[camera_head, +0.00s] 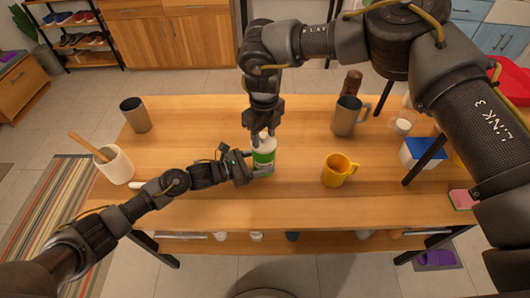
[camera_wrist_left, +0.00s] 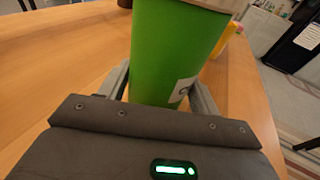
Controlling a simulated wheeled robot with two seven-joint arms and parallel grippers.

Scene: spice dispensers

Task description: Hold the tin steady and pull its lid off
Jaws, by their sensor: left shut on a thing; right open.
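The tin (camera_head: 263,157) is green with a pale lid (camera_head: 267,144) and stands upright near the middle of the table. My left gripper (camera_head: 259,166) is shut on the tin's body from the left. In the left wrist view the green tin (camera_wrist_left: 170,50) fills the space between the fingers of my left gripper (camera_wrist_left: 160,85), and only the lower edge of its top shows. My right gripper (camera_head: 263,134) is open and points down from above, with its fingers at the lid. Whether they touch the lid is hard to tell.
A yellow mug (camera_head: 338,170) stands to the right of the tin on the wooden table (camera_head: 215,210). A tall grey mug (camera_head: 345,117) stands behind it. A grey cup (camera_head: 135,115) and a white pot with a wooden spoon (camera_head: 115,165) are at left. The table's front is mostly clear.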

